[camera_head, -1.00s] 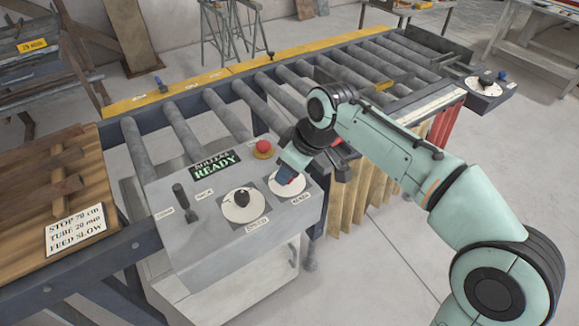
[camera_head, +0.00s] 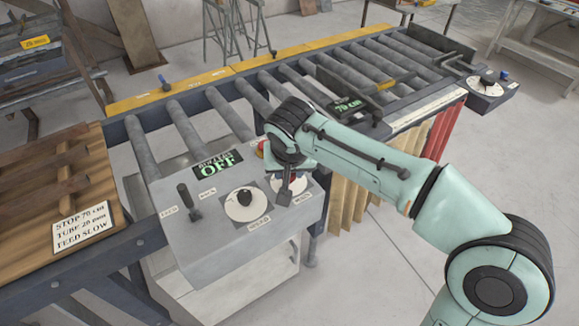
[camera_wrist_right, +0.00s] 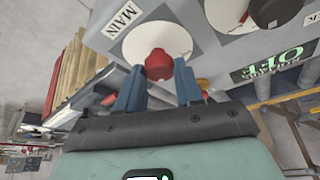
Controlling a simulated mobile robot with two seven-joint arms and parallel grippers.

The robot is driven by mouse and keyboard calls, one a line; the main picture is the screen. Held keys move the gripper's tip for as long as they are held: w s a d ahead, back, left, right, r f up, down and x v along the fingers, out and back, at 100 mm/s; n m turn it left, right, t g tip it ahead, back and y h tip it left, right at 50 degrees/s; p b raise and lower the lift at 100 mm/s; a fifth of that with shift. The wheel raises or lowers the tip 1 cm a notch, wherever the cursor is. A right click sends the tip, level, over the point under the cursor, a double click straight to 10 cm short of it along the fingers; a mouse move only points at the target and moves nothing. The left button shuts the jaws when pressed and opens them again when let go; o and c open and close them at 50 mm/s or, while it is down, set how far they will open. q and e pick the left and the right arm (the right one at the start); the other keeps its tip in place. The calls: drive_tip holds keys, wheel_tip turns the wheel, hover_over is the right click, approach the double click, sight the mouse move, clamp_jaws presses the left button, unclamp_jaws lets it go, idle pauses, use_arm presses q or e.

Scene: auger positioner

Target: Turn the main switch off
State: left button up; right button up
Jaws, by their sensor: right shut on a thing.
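The main switch is a red knob (camera_wrist_right: 158,64) on a white dial (camera_wrist_right: 137,40) beside a "MAIN" label (camera_wrist_right: 122,20) in the right wrist view. My right gripper (camera_wrist_right: 158,82) is shut on the red knob, one blue-grey finger on each side. In the head view my right gripper (camera_head: 286,190) reaches down over the right dial (camera_head: 304,190) of the grey control box (camera_head: 225,238), and my wrist hides most of the knob. The box's display (camera_head: 218,163) reads "OFF" in green. My left gripper is not in view.
A black-knobbed dial (camera_head: 246,204) and an upright black lever (camera_head: 187,200) stand left of the gripper. A red button (camera_head: 261,149) behind my wrist is partly hidden. The roller conveyor (camera_head: 230,118) lies behind the box. A second display (camera_head: 347,105) reads "70 cm".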

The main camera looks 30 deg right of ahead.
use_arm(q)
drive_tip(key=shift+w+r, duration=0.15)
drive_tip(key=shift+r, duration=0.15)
use_arm(e)
drive_tip(key=shift+a+m+g+h, duration=0.1)
drive_tip(key=shift+m+g+h, duration=0.3)
drive_tip(key=shift+m, duration=1.1)
drive_tip(key=o, duration=1)
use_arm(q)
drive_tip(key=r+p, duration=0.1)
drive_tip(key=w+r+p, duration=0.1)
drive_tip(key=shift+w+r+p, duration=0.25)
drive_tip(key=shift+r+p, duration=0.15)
use_arm(e)
drive_tip(key=v, duration=1.3)
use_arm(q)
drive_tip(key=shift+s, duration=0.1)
use_arm(e)
drive_tip(key=shift+a, duration=0.1)
